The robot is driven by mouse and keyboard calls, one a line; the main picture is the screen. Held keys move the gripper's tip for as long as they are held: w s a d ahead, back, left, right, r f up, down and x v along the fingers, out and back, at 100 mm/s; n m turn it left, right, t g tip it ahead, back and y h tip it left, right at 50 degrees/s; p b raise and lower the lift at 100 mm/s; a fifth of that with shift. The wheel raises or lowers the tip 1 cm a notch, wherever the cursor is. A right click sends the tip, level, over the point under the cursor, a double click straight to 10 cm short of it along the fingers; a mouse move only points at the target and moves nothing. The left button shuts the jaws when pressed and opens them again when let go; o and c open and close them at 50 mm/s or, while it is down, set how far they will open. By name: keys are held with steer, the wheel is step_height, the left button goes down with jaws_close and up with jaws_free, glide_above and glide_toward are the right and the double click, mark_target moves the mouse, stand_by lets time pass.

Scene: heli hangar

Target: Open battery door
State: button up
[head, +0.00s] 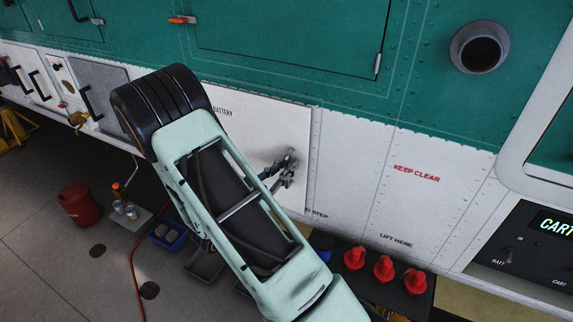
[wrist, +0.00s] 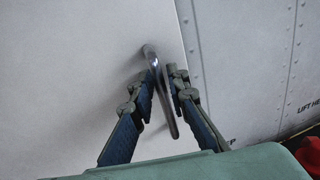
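The battery door (head: 240,125) is a white panel on the aircraft's side, lettered BATTERY along its top. It looks about flush with the hull, and my arm hides much of its left and lower part. Its handle (wrist: 151,56) is a slim dark metal bar near the door's right edge, tilted in the wrist view. My gripper (wrist: 162,78) has one blue-padded finger on each side of the handle, closed in close around it. In the head view my gripper (head: 287,168) is at the door's right side, and the handle is hard to make out there.
A control panel (head: 525,245) is at far right. A red bucket (head: 80,203) and blue tray (head: 168,236) are on the floor at left.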

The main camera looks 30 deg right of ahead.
steer(key=shift+d, duration=0.1)
jaws_close()
stand_by(0.4)
